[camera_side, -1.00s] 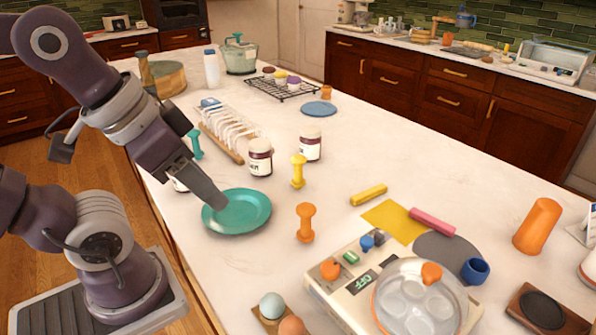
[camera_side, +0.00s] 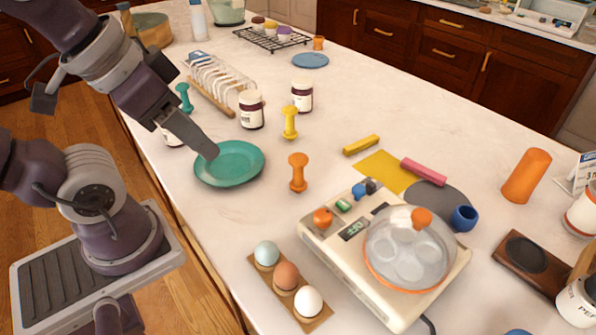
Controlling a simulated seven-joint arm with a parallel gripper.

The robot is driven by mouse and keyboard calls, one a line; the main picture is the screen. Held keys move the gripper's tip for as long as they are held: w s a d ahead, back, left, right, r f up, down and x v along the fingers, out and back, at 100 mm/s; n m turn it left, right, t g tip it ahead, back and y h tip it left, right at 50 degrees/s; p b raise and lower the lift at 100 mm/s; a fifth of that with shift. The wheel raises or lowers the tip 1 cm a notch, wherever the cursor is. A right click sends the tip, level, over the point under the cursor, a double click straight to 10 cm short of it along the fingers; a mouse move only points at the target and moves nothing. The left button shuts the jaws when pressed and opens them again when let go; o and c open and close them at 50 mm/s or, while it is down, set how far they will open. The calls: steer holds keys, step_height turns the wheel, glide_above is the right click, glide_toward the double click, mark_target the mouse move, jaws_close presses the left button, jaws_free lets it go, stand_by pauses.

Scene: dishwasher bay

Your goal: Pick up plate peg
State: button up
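Three spool-shaped pegs stand upright on the counter: a teal peg (camera_side: 184,98) at the left beside the toast rack, a yellow peg (camera_side: 289,123) near the jars, and an orange peg (camera_side: 298,172) nearer the camera. The pictures do not show which is the plate peg. A teal plate (camera_side: 236,170) lies left of the orange peg. My gripper (camera_side: 211,152) points down at the plate's left rear part, apart from all three pegs. Its fingers overlap from this side, so whether they are open and whether they touch the plate is unclear.
Jars (camera_side: 251,110) and a toast rack (camera_side: 205,98) stand behind the plate. An egg cooker (camera_side: 335,245) and an egg tray (camera_side: 262,277) are in front. Yellow (camera_side: 361,145) and pink (camera_side: 424,172) sticks lie to the right. The counter between plate and egg tray is clear.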

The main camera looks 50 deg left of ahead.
steer(key=o, duration=0.4)
steer(key=m+g, duration=0.6)
steer(key=m, duration=1.2)
glide_above(299, 176)
steer(key=w+a, duration=0.1)
steer(key=a, duration=0.1)
step_height(299, 176, down, 12)
steer(key=shift+d+f, duration=0.15)
steer(key=shift+m, duration=0.3)
steer(key=f, duration=0.7)
steer(key=shift+s+d+f, duration=0.2)
steer(key=shift+d+f, duration=0.15)
steer(key=shift+d, duration=0.05)
